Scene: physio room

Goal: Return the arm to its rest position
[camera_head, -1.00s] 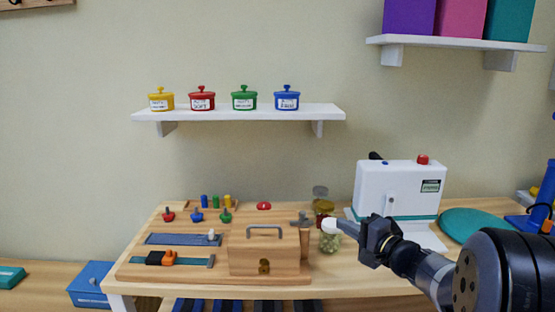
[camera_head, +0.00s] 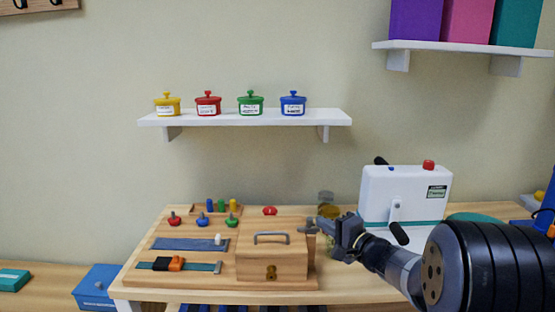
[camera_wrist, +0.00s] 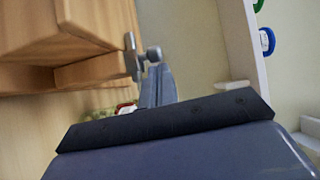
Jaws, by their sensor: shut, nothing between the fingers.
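My arm reaches in from the right in the head view. My gripper (camera_head: 322,226) is at the right side of the wooden box (camera_head: 270,262), level with its upper part. In the wrist view my gripper (camera_wrist: 157,86) has its fingers together with nothing between them. They lie close to a grey metal knob (camera_wrist: 146,55) on the wooden part; I cannot tell whether they touch it. The jars (camera_head: 328,210) stand just behind my gripper and are partly hidden by it.
The white device (camera_head: 405,194) with a crank handle (camera_head: 398,232) stands close behind my forearm. A board with pegs and sliders (camera_head: 135,272) lies left. A low shelf (camera_head: 240,118) carries several coloured pots. Another shelf (camera_head: 460,46) is upper right.

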